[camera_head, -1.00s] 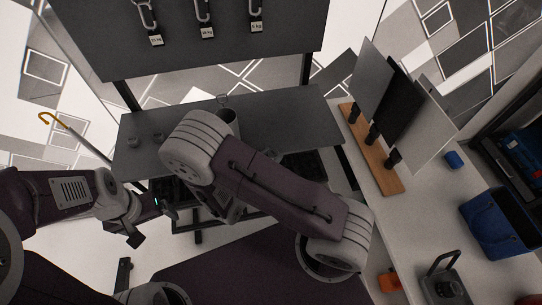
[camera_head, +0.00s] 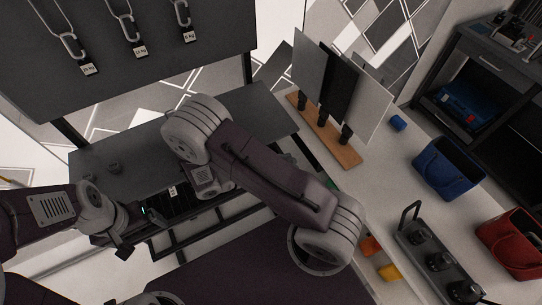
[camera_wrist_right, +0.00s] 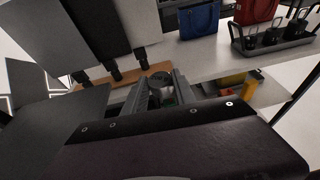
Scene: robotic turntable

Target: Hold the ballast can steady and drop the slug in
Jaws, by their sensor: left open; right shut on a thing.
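My left gripper (camera_head: 137,232) is open and empty in front of the grey table's left front edge. My right gripper (camera_wrist_right: 163,95) shows in the right wrist view, shut on a small round grey piece (camera_wrist_right: 160,78) that looks like the slug. In the head view my right forearm hides that gripper's fingers. The ballast can does not show now; my right arm covers the part of the table where a can stood earlier.
The grey table (camera_head: 262,117) has free room at its right. A blue bag (camera_head: 447,165), a red bag (camera_head: 512,243) and a black rack (camera_head: 438,262) stand further right.

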